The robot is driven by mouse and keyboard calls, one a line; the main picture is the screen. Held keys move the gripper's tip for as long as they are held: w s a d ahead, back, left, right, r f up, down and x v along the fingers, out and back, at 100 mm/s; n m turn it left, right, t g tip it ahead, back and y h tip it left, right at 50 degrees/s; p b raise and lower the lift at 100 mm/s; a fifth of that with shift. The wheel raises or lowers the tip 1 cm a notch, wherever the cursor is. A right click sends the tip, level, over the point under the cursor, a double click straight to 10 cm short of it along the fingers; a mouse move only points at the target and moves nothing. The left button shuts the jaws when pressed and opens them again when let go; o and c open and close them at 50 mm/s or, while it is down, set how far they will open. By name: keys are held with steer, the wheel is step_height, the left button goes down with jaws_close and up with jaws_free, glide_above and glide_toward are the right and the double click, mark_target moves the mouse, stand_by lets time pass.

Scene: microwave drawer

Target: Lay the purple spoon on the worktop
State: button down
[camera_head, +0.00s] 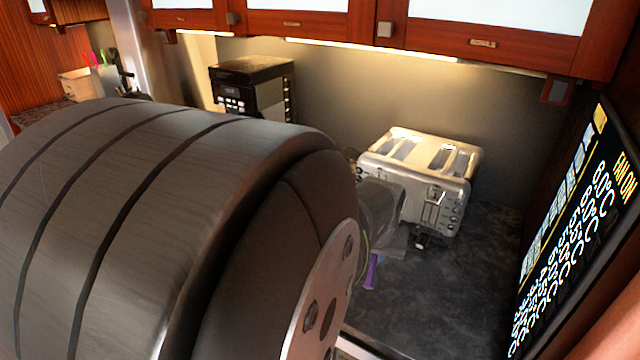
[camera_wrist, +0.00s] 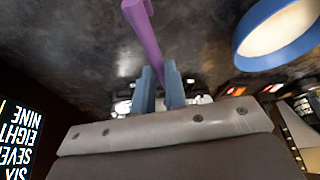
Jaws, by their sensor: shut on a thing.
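The purple spoon (camera_wrist: 146,38) is held between the two blue-grey fingers of my gripper (camera_wrist: 160,92) in the wrist view. It runs from between the fingers up to the top edge of the picture, where its end is cut off. In the head view a small piece of the purple spoon (camera_head: 372,272) shows over the dark worktop (camera_head: 455,290), just right of my arm. My arm hides most of the gripper there. I cannot tell whether the spoon touches the worktop.
A silver toaster (camera_head: 418,180) stands on the worktop at the back, close to my arm. A black appliance (camera_head: 252,88) stands further left. A dark panel with lettering (camera_head: 580,215) borders the right. A blue-rimmed round thing (camera_wrist: 258,58) is at the wrist view's upper right.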

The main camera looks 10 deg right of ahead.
steer(key=shift+f, duration=4.1)
steer(key=c, duration=1.1)
jaws_free()
steer(key=shift+c, duration=0.2)
steer(key=o, duration=0.6)
steer(key=shift+c, duration=0.2)
steer(key=v, duration=1.7)
steer(key=shift+a+r, duration=0.1)
steer(key=shift+r, duration=0.15)
steer(key=shift+f, duration=0.1)
